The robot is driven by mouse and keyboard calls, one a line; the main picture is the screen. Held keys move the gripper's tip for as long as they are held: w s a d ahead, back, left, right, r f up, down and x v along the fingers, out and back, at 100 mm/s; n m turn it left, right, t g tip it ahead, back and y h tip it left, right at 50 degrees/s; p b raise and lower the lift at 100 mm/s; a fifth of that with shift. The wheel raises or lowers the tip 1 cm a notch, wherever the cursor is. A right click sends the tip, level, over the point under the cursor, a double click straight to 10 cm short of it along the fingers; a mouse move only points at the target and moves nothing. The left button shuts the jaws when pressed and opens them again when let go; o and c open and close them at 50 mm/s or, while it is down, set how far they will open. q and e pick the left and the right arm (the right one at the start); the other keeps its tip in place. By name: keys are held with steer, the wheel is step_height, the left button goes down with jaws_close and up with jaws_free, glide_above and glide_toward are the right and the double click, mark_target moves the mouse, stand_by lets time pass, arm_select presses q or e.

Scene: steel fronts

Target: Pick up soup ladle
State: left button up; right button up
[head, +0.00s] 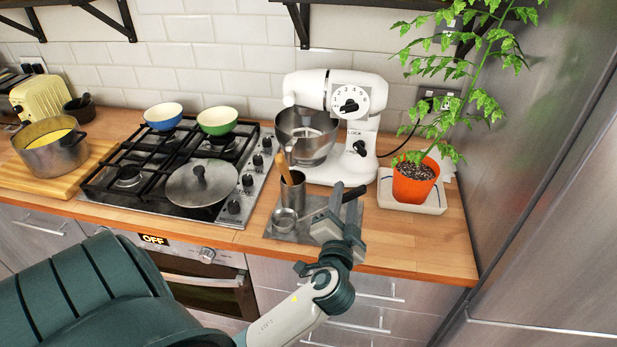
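The soup ladle (285,219) lies on a grey metal mat (278,234) on the wooden counter, in the middle of the head view. Its round metal bowl points left, and a dark handle end (354,193) shows at the right. My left gripper (346,200) is over the handle side of the ladle, with its fingers pointing away from me. The fingers look spread apart, and part of the ladle's handle is hidden behind them. I cannot tell whether they touch it. My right gripper is not in view.
A metal utensil pot (293,187) with a wooden utensil stands just behind the ladle. A white stand mixer (362,105) is behind it, and a plant in an orange pot (412,182) to the right. The counter's front right is clear.

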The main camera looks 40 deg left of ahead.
arm_select(q)
steer(key=p+x, duration=0.1)
steer(key=x, duration=0.1)
steer(key=p+x, duration=0.2)
steer(key=x, duration=0.1)
steer(key=shift+w+d+r, duration=0.2)
steer(key=shift+w+d, duration=0.05)
steer(key=shift+d, duration=0.1)
jaws_close()
